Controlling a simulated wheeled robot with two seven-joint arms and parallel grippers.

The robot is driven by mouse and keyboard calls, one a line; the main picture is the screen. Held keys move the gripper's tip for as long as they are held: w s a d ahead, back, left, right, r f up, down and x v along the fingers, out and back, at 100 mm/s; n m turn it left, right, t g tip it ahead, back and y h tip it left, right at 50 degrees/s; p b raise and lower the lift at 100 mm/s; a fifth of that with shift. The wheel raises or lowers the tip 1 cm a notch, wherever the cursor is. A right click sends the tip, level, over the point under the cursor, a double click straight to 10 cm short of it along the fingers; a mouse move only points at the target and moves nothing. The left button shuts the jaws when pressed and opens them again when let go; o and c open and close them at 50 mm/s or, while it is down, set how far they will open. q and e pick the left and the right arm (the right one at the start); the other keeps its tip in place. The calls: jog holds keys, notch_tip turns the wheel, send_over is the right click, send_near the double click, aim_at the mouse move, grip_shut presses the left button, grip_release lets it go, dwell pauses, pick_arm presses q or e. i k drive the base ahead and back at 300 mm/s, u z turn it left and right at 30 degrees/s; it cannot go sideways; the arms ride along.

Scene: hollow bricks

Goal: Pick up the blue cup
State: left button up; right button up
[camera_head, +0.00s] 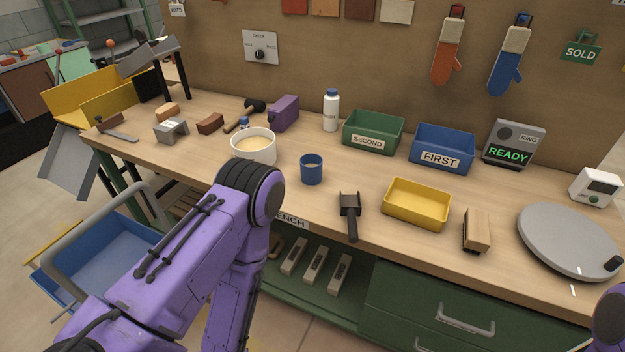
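The blue cup (311,170) stands upright on the wooden workbench (365,180), near the middle of its front half. My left arm, purple with black joints, comes up from the bottom left and bends down in front of the bench, left of the cup. Its gripper is out of sight. Of my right arm only a small purple and black part shows at the bottom right edge. My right gripper is not in view.
A white bowl (255,147) stands left of the cup. A black-handled tool (350,215) and a yellow tray (416,204) lie to its right. Green SECOND (372,133) and blue FIRST (441,149) bins stand behind. A white bottle (331,110) stands at the back. The bench immediately around the cup is clear.

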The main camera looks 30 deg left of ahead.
aim_at(311, 164)
jog(key=k, duration=1.25)
jog(key=u, duration=0.7)
jog(key=i, duration=1.45)
jog(key=z, duration=0.35)
